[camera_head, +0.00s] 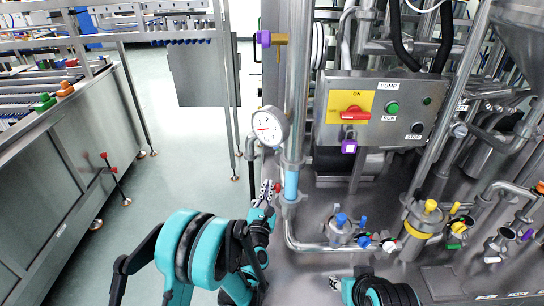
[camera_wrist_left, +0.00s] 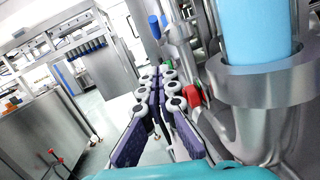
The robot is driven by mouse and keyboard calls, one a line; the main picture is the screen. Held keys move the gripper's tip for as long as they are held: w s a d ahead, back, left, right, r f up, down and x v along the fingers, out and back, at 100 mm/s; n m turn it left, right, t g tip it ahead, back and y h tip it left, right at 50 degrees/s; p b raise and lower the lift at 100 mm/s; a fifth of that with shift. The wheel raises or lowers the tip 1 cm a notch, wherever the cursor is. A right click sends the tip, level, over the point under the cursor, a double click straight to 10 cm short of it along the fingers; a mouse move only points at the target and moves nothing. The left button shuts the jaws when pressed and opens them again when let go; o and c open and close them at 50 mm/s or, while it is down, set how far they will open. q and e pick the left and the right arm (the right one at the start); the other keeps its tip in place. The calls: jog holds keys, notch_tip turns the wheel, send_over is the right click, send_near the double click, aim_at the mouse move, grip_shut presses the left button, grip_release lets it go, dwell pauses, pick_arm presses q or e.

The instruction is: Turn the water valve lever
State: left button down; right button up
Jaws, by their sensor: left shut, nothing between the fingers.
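My left gripper (camera_head: 264,192) is shut and empty, low beside the upright pipe with the blue sight glass (camera_head: 291,185). A small red handle (camera_head: 277,187) sits just right of its fingertips. In the left wrist view the shut fingers (camera_wrist_left: 160,72) point away from the camera, with the red handle (camera_wrist_left: 193,95) close on their right; I cannot tell if they touch. A blue lever (camera_wrist_left: 155,27) stands upright beyond the fingertips. Which handle is the water valve lever is not clear. My right gripper (camera_head: 335,284) is low in the head view, its jaws unclear.
A pressure gauge (camera_head: 269,127) is above the left gripper. A control box (camera_head: 378,114) with a red switch is at right. Valves with blue (camera_head: 341,219) and yellow (camera_head: 431,206) knobs stand at lower right. Open floor (camera_head: 170,140) lies left, before a steel bench (camera_head: 60,170).

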pick_arm(q)
jog(key=w+d+r+b, duration=0.2)
jog(key=w+r, duration=0.2)
jog(key=w, duration=0.6)
jog(key=shift+w+r, duration=0.25)
pick_arm(e)
jog(key=shift+f, duration=0.85)
